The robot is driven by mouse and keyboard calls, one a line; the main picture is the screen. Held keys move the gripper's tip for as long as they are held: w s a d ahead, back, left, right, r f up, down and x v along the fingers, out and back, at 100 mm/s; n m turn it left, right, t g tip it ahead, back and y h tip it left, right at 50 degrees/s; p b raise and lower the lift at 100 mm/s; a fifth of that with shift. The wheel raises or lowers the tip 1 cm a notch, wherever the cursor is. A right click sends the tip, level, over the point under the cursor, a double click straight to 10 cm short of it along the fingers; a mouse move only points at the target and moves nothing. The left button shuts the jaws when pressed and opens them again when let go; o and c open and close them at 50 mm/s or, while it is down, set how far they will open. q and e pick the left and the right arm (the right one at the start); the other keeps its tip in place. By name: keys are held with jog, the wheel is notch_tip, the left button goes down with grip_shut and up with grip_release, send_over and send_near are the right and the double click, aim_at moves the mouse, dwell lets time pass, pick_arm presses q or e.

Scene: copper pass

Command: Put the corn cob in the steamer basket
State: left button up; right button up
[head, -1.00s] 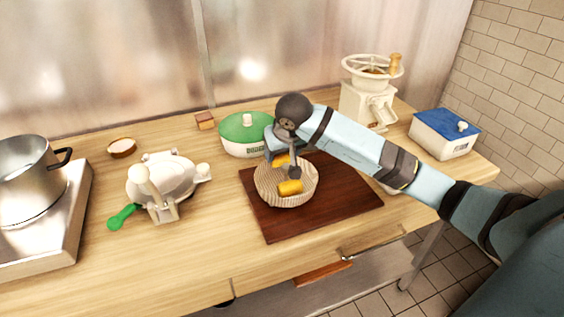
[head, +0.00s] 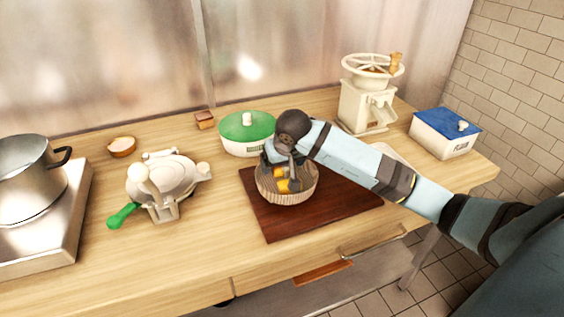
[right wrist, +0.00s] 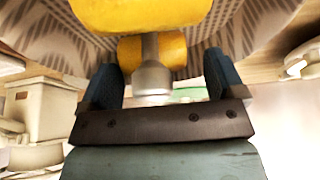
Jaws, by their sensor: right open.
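The round, ribbed steamer basket (head: 288,197) sits on a dark brown board. Two yellow pieces that look like corn cob show inside it, a front one (head: 282,187) and a back one (head: 280,173). My right gripper (head: 284,163) is over the basket, pointing down and partly hiding its inside. In the right wrist view the gripper (right wrist: 163,80) is open, its dark blue fingers apart. A grey metal rod (right wrist: 151,75) stands between them against the yellow corn (right wrist: 140,12); I cannot tell what it belongs to. My left gripper is not in view.
The dark board (head: 340,205) is clear right of the basket. A green-lidded container (head: 245,135) stands close behind. A cream grinder (head: 368,100) and blue-lidded box (head: 445,135) are at right. A white press (head: 163,185) and a pot (head: 28,180) are at left.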

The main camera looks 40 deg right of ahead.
jog(key=shift+r, duration=0.2)
jog(key=shift+s+r, duration=0.1)
jog(key=shift+r, duration=0.15)
jog(key=v, duration=1.1)
jog(key=shift+s+r, duration=0.15)
jog(key=shift+r, duration=0.05)
jog(key=shift+f, duration=0.1)
